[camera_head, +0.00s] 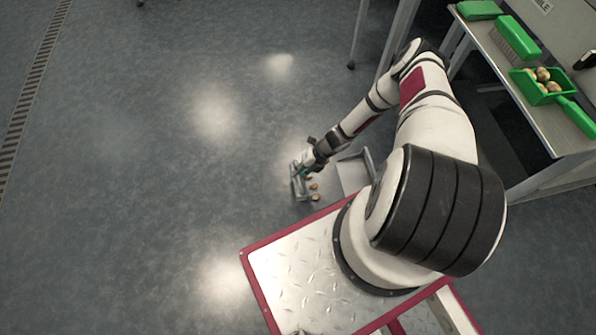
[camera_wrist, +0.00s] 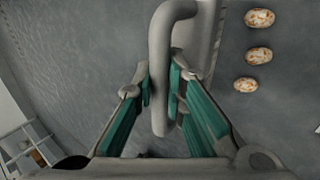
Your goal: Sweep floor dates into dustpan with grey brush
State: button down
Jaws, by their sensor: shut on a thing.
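My gripper (camera_head: 306,166) is low over the floor, shut on the grey brush (camera_head: 297,186). In the wrist view the teal fingers (camera_wrist: 161,88) close from both sides on the brush's grey, bent handle (camera_wrist: 159,60). Three brown, speckled dates lie in a loose row on the floor to the right of the brush: a far one (camera_wrist: 259,18), a middle one (camera_wrist: 258,55) and a near one (camera_wrist: 246,85). The dates (camera_head: 314,186) also show in the head view, between the brush and the grey dustpan (camera_head: 354,174). My arm partly hides the dustpan.
A table (camera_head: 550,135) at the upper right carries a green brush (camera_head: 516,38) and a green scoop (camera_head: 523,84) with several dates in it. My red-edged base stands just below the dustpan. The floor (camera_head: 130,200) to the left is clear.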

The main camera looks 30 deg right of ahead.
jog(key=shift+f+b, duration=2.1)
jog(key=shift+f, duration=0.85)
jog(key=shift+s+d+b, duration=0.95)
jog(key=shift+s+d, duration=0.55)
jog(key=shift+d, duration=3.65)
jog(key=shift+s+d+b, duration=0.95)
jog(key=shift+s+d, duration=0.5)
jog(key=shift+d, duration=3.65)
notch_tip(320, 180, up, 8)
jog(key=a+p, duration=0.2)
jog(key=p, duration=0.3)
jog(key=shift+w+f+p, duration=0.15)
jog(key=shift+w+p, duration=0.15)
jog(key=shift+a, duration=0.1)
